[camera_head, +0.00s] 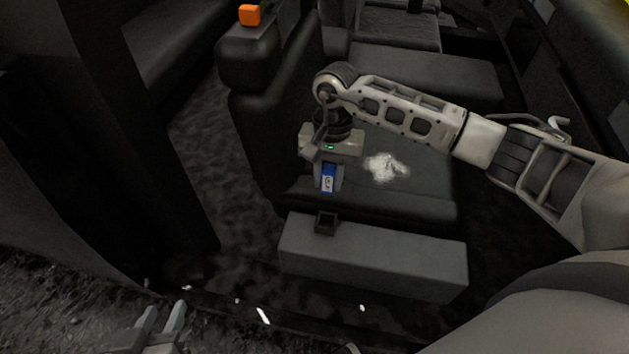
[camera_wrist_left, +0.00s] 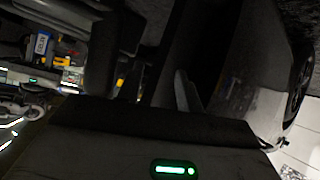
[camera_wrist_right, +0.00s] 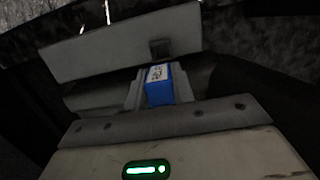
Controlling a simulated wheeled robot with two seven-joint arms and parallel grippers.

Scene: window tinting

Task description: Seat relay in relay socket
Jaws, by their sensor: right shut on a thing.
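The relay (camera_head: 327,178) is a blue block with a white label on its face. My right gripper (camera_head: 328,186) is shut on it and holds it above and behind the relay socket. The relay also shows in the right wrist view (camera_wrist_right: 159,88), between the fingers. The relay socket (camera_head: 325,222) is a small dark square piece on the top rear left part of a grey box; it shows in the right wrist view (camera_wrist_right: 160,48), apart from the relay. My left gripper (camera_head: 163,318) is low at the bottom left, its two fingers apart and nothing seen between them.
The long grey box (camera_head: 385,266) lies in front of a black seat (camera_head: 410,190) with a whitish patch (camera_head: 386,167). Dark carpet lies left of the seat.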

